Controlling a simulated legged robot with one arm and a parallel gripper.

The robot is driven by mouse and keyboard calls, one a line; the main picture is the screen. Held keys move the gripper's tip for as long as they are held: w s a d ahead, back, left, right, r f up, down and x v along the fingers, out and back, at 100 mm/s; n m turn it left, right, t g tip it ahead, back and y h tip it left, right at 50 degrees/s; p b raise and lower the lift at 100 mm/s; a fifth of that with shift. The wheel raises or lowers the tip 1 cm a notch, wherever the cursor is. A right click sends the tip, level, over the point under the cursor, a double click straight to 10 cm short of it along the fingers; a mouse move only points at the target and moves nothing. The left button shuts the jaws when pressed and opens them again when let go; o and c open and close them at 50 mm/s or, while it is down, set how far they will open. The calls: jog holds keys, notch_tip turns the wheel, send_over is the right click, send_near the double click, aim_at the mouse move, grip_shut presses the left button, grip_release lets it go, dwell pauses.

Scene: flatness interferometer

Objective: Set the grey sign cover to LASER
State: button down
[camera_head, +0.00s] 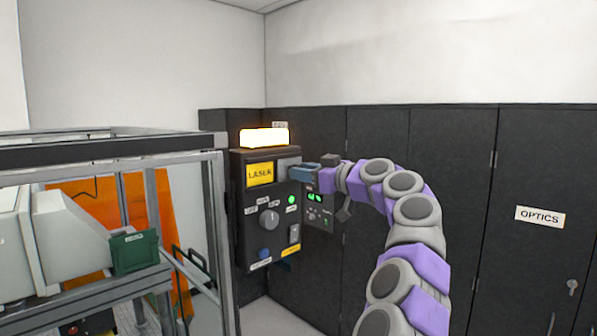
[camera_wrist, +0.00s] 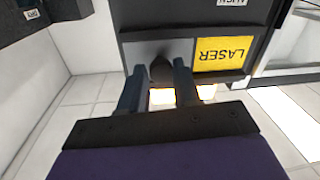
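The grey sign cover (camera_head: 284,164) is at the right of the sign on the dark control box, and the yellow LASER sign (camera_head: 260,174) shows uncovered to its left. In the wrist view the picture is upside down: the LASER sign (camera_wrist: 224,54) is at the right and the grey cover (camera_wrist: 140,51) at the left. A dark knob (camera_wrist: 161,70) stands out from the cover. My gripper (camera_wrist: 159,66) has its fingers apart, one on each side of the knob; any contact is hard to see. In the head view my gripper (camera_head: 291,171) is at the cover, partly hiding it.
A lit lamp (camera_head: 264,138) sits on top of the control box (camera_head: 240,220). Below the sign are a rotary knob (camera_head: 269,219), a green light and a blue button. A framed machine (camera_head: 110,150) stands at the left. Dark cabinets (camera_head: 450,160) line the back and right.

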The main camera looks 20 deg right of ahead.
jog(key=shift+s+a+r+h, duration=0.15)
jog(key=shift+s+a+h, duration=0.05)
jog(key=shift+a+h, duration=0.1)
jog(key=c, duration=1.3)
grip_release()
jog(key=shift+w+d, duration=0.15)
jog(key=shift+d, duration=0.3)
jog(key=shift+o, duration=0.8)
jog(key=shift+d, duration=0.35)
jog(key=shift+o, duration=1.4)
jog(key=shift+a, duration=0.15)
jog(key=b+v, duration=0.4)
jog(key=v, duration=1.3)
jog(key=shift+d+f+b, duration=0.3)
jog(key=shift+b, duration=0.1)
